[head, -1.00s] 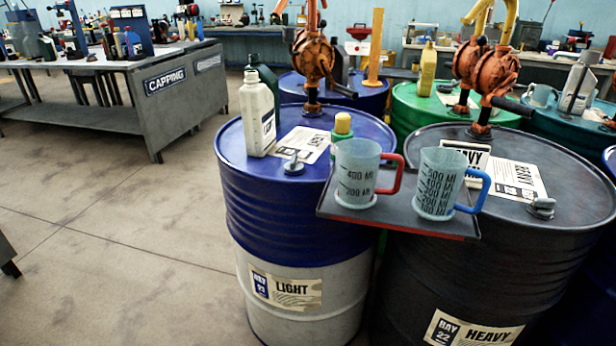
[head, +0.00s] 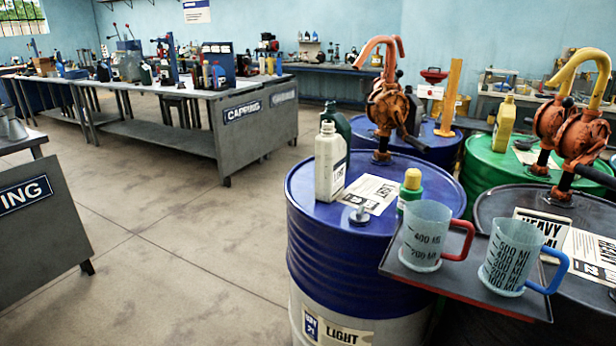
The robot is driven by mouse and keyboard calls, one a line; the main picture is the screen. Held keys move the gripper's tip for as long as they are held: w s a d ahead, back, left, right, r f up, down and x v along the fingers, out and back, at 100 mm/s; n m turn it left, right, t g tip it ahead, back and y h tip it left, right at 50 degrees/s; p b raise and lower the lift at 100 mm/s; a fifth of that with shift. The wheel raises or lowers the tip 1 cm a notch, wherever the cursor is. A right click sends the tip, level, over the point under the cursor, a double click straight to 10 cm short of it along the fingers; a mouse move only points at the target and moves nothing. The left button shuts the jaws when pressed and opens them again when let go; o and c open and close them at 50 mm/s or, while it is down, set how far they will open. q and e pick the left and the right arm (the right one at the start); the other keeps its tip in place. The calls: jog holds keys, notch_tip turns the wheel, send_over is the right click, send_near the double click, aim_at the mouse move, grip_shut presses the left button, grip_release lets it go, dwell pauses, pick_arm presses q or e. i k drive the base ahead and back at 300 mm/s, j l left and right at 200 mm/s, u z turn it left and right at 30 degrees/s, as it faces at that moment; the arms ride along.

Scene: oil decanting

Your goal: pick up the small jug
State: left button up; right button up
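Two translucent measuring jugs stand upright on a dark tray (head: 420,272) in front of the drums. The right jug (head: 505,262) has a blue handle and a top mark of 500 ml. Neither of my grippers shows in the head view.
A blue LIGHT drum (head: 330,250) carries a white bottle (head: 330,165), a dark green bottle (head: 340,128) and a yellow-capped bottle (head: 411,190). Orange pumps (head: 388,103) rise behind. Grey benches (head: 255,128) stand left. The floor (head: 170,240) between is clear.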

aim_at(515, 245)
jog(key=z, duration=1.25)
